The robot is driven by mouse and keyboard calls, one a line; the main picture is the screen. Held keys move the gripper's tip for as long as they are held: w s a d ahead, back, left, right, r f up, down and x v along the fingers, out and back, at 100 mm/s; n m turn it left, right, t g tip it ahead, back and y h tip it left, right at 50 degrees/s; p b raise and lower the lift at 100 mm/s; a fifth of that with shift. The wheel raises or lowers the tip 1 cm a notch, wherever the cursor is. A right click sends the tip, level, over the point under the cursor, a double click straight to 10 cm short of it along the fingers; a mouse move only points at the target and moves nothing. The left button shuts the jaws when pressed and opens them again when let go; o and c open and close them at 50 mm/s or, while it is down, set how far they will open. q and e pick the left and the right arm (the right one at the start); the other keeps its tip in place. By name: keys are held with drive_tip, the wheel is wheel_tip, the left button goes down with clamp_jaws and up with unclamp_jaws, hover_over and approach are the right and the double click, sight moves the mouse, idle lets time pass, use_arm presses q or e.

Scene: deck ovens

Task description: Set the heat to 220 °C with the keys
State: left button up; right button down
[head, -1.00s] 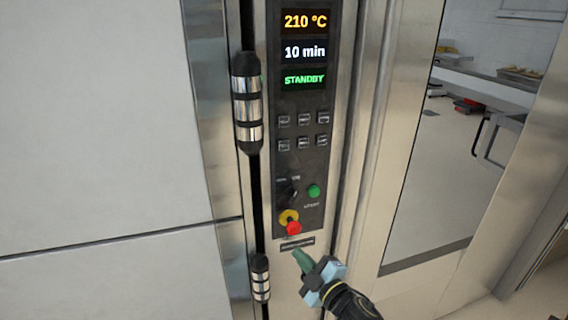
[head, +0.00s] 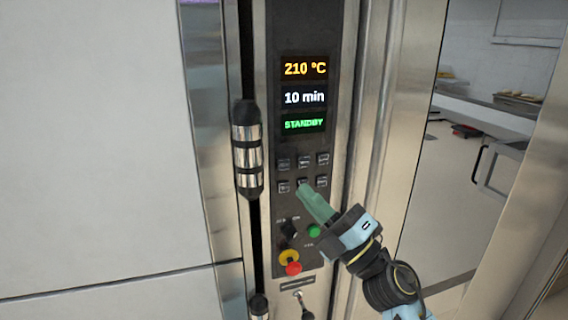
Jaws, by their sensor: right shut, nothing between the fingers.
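The dark control panel (head: 312,28) stands upright on the steel oven front. Its top display (head: 305,69) reads 210 °C in orange, the one below (head: 304,97) reads 10 min, and the third (head: 303,124) reads STANDBY in green. Two rows of small dark keys (head: 303,161) sit under the displays; their labels are too small to read. My right gripper (head: 304,190) is shut and empty, its green fingertips at the middle key of the lower row and partly covering it. I cannot tell whether they touch it. My left gripper is out of view.
Below the keys are a dark rotary knob (head: 289,229), a green button (head: 314,230) and a red emergency stop (head: 293,268) on a yellow base. A black and chrome hinge (head: 247,150) stands left of the panel. A worktable shows at the far right.

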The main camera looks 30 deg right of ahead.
drive_tip(key=shift+w, duration=0.15)
drive_tip(key=b, duration=0.1)
approach(280, 160)
drive_tip(key=shift+s+a+r+x, duration=0.1)
drive_tip(key=shift+x, duration=0.75)
drive_tip(key=shift+s+a+r+x, duration=0.1)
drive_tip(key=shift+s+a+x, duration=0.05)
drive_tip(key=shift+x, duration=0.75)
drive_tip(key=shift+s+a+r+x, duration=0.1)
drive_tip(key=shift+x, duration=0.75)
drive_tip(key=shift+w+d+b, duration=0.1)
drive_tip(key=shift+w+b, duration=0.2)
drive_tip(key=shift+w, duration=0.1)
drive_tip(key=shift+w+d, duration=0.1)
drive_tip(key=shift+w, duration=0.25)
idle(0.5)
drive_tip(key=shift+s, duration=0.8)
drive_tip(key=shift+a, duration=0.2)
